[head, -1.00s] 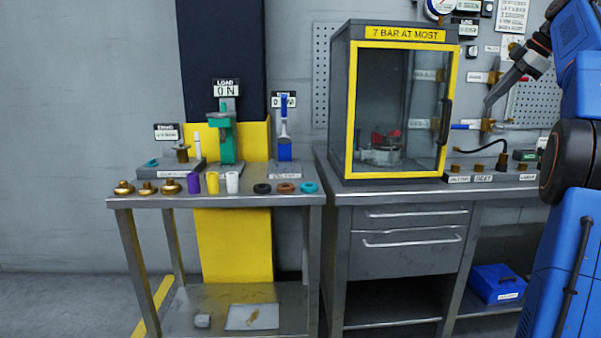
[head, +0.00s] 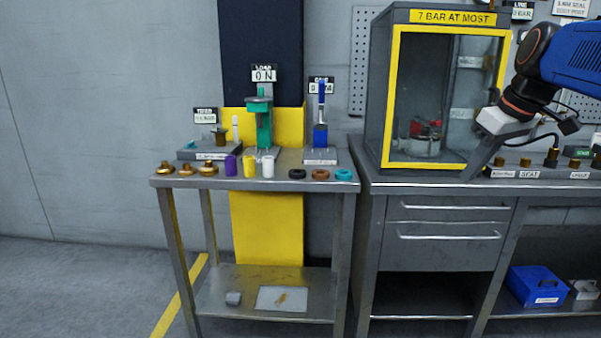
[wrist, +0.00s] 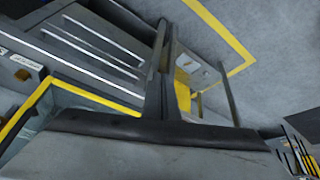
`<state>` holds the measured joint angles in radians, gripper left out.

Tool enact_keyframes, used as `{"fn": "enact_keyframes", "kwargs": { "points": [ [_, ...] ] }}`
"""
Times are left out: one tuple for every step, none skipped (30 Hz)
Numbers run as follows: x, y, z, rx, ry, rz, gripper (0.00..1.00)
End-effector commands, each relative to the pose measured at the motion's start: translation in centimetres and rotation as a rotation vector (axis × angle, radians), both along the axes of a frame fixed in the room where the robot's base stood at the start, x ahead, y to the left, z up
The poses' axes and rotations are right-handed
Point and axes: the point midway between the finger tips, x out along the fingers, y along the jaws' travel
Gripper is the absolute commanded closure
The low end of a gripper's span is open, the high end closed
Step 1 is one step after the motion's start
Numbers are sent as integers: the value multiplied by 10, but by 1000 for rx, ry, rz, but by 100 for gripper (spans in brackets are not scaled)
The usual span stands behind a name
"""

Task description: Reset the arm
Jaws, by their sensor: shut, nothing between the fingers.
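My blue arm (head: 572,55) reaches in from the right in the head view, bent downward past its orange ring. My gripper (head: 472,172) points down and left, in front of the right edge of the yellow-framed cabinet (head: 393,100). Its fingers are together and hold nothing. In the wrist view a dark bar and grey housing fill the lower middle, with bench drawers (wrist: 95,50) and a yellow floor line (wrist: 222,35) beyond.
The left table (head: 250,182) holds brass parts (head: 187,168), coloured cylinders (head: 249,166), rings (head: 320,174), a green press (head: 264,125) and a blue-handled device (head: 320,130). A blue box (head: 538,285) sits on the right bench's lower shelf. Open floor lies front left.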

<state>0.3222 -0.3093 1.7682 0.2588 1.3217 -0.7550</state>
Motion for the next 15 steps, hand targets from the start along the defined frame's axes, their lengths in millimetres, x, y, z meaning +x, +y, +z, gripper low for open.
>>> {"fn": "enact_keyframes", "kwargs": {
  "points": [
    [-16, 12, -15, 2, 7, -22, 100],
    [-24, 17, -25, 5, 13, -41, 100],
    [-36, 24, -38, 7, 19, -67, 100],
    [-44, 29, -47, 9, 23, -86, 100],
    [-53, 34, -57, 11, 26, -104, 100],
    [-64, 40, -71, 12, 31, -128, 100],
    [-73, 44, -81, 14, 33, -145, 100],
    [-82, 48, -92, 16, 36, -162, 100],
    [-94, 52, -106, 17, 38, -185, 100],
    [-103, 56, -117, 19, 39, -202, 100],
    [-112, 59, -128, 20, 42, -219, 100],
    [-124, 63, -143, 22, 43, -241, 100],
    [-133, 66, -155, 24, 44, -256, 100],
    [-141, 68, -166, 24, 44, -272, 100],
    [-153, 71, -181, 28, 44, -292, 100]
  ]
}}
